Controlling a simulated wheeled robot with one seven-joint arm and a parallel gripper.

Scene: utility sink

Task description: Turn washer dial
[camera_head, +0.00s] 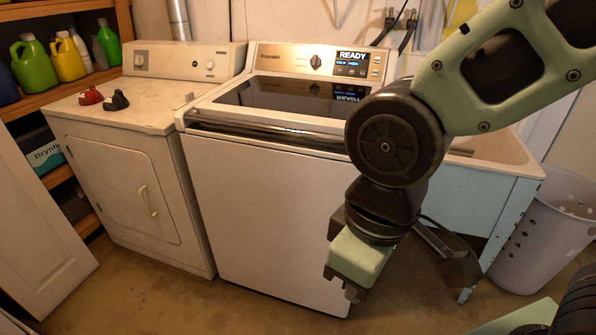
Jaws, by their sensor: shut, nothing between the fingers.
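The washer (262,195) is the white top-loading machine in the middle, with a dark glass lid. Its dial (316,62) is a dark round knob on the back control panel, left of a lit display (352,64) that reads READY. My gripper (353,293) hangs pointing down in front of the washer's lower right front, far below and in front of the dial. It is shut and empty, and nothing touches the dial. My arm covers the washer's right front edge.
A white dryer (135,185) with two small dark red and black items on top stands left. Shelves with detergent bottles (34,64) are at far left. A utility sink (497,150) and a grey laundry basket (545,235) stand right. Floor in front is clear.

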